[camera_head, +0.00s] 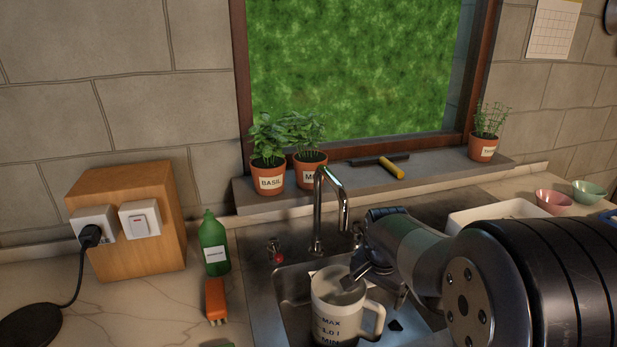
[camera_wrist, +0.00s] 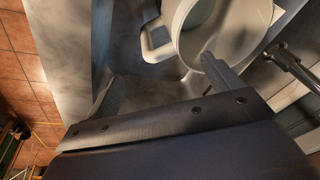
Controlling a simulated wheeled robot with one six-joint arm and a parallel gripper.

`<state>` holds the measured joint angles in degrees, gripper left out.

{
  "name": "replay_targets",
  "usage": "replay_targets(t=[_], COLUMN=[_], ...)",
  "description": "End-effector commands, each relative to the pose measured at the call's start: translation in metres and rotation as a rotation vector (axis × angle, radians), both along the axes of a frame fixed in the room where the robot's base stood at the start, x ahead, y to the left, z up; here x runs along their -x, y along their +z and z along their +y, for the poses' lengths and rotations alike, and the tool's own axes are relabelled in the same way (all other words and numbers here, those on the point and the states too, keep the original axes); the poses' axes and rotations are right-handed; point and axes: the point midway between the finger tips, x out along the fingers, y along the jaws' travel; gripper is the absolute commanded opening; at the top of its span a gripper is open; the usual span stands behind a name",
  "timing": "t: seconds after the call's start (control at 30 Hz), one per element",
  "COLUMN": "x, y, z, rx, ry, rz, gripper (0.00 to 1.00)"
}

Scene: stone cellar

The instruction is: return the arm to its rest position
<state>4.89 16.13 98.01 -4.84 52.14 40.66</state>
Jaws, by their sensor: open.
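My gripper (camera_head: 377,280) is open at the end of my arm, over the sink at the right of a white jug (camera_head: 336,311). One finger overlaps the jug's rim in the head view; I cannot tell whether it touches. The jug stands upright in the sink with "MAX" and "MIN" marks and its handle to the right. In the wrist view the jug (camera_wrist: 232,50) and its handle lie beyond my gripper (camera_wrist: 163,72). The two fingers are spread wide, the right one overlapping the jug's wall, with nothing held between them.
The tap (camera_head: 318,210) rises behind the jug, close to my arm. Potted herbs (camera_head: 268,175) line the sill. A white tray (camera_head: 498,213) and bowls (camera_head: 553,202) are at right.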

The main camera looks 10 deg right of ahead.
Motion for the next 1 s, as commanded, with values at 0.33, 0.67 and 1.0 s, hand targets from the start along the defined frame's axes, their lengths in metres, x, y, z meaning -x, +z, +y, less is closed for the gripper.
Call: replay_targets(t=[0.33, 0.67, 1.0], x=[-0.014, -0.023, -0.022], y=[-0.066, -0.074, -0.055], z=[-0.006, -0.009, -0.008], rx=[-0.001, 0.0, 0.0], ry=[-0.001, -0.001, 0.0], rz=[0.006, -0.005, 0.0], gripper=[0.86, 0.86, 0.86])
